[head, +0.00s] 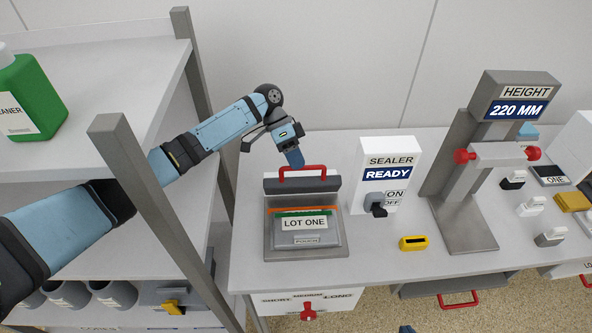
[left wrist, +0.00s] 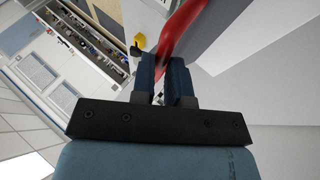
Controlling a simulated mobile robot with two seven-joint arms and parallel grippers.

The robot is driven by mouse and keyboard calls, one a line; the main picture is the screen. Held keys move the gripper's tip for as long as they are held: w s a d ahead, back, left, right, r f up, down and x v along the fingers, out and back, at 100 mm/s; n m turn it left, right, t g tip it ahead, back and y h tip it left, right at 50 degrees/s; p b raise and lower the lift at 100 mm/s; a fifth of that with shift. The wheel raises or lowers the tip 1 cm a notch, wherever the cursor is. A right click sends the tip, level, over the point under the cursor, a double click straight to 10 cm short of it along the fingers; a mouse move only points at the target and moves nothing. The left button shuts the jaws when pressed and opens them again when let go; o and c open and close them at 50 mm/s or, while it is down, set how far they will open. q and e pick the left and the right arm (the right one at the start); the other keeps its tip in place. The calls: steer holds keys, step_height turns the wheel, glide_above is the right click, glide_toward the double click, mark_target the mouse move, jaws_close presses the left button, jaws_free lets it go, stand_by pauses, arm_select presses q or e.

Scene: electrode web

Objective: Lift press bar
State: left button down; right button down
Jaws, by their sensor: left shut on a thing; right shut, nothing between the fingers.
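The press bar (head: 280,186) is a grey bar with a red handle (head: 303,169) on top. It lies across the back of a grey press tray (head: 268,248) on the bench. My left gripper (head: 295,160) reaches down from above and is shut on the red handle. In the left wrist view the handle (left wrist: 180,30) runs between the fingertips (left wrist: 174,68). Only a small blue tip of my right gripper (head: 405,328) shows at the bottom edge of the head view.
The sealer (head: 390,158) reads READY and stands right of the press, its switch lever (head: 378,204) in front. A yellow block (head: 413,243) lies on the bench. The height gauge (head: 472,210) shows 220 MM. A shelf post (head: 160,215) stands left, beside my left arm.

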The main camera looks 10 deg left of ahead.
arm_select(q)
steer(key=shift+w+a+f, duration=0.2)
steer(key=shift+w, duration=0.2)
steer(key=shift+w+a+f, duration=0.15)
steer(key=shift+w+a, duration=0.05)
steer(key=shift+w, duration=0.15)
arm_select(e)
steer(key=shift+w+a+f, duration=0.1)
steer(key=shift+w, duration=0.1)
arm_select(q)
steer(key=shift+b, duration=0.3)
arm_select(e)
steer(key=shift+f, duration=0.2)
arm_select(q)
steer(key=c, duration=1.5)
jaws_free()
steer(key=shift+f, duration=0.1)
steer(key=o, duration=0.4)
steer(key=shift+w+f, duration=0.15)
steer(key=shift+w, duration=0.05)
steer(key=shift+w+r, duration=0.2)
arm_select(e)
steer(key=shift+w, duration=0.2)
arm_select(q)
steer(key=shift+r, duration=0.1)
